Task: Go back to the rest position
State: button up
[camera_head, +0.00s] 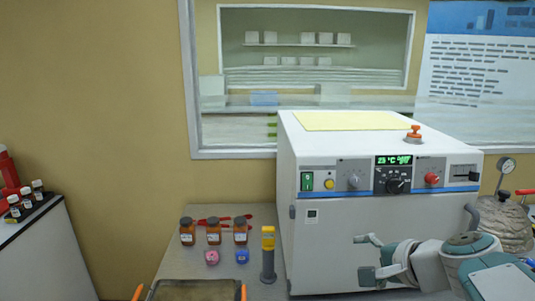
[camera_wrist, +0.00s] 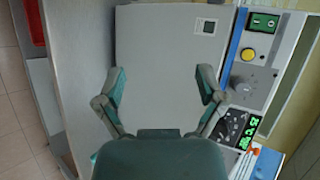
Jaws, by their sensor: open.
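My gripper (camera_head: 368,258) is in front of the lower right part of a white machine (camera_head: 335,240) in the head view. Its two fingers are spread apart with nothing between them. In the wrist view my gripper (camera_wrist: 163,88) is also open and empty, with the machine's pale front panel (camera_wrist: 165,60) behind it. My arm covers part of the machine's lower right front.
Left of the machine, a table holds several brown bottles (camera_head: 214,232), a pink item (camera_head: 211,257), a blue item (camera_head: 242,257), a grey-yellow cylinder (camera_head: 268,255) and a tray (camera_head: 195,283). A gauge (camera_head: 507,165) stands at right. A white cabinet (camera_head: 45,255) stands far left.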

jog(key=s+a+f+n+g+h, duration=0.1)
jog(key=s+f+n+g+h, duration=0.1)
jog(key=s+n, duration=0.4)
jog(key=s+a+f+n+g+h, duration=0.1)
jog(key=s+f+n+g+h, duration=0.1)
jog(key=s+f+n, duration=0.3)
jog(key=s+n+h, duration=0.1)
jog(key=s+n, duration=0.1)
jog(key=s, duration=0.1)
jog(key=shift+s+a+h, duration=0.35)
jog(key=shift+h, duration=0.05)
jog(key=shift+f, duration=0.1)
dwell(0.8)
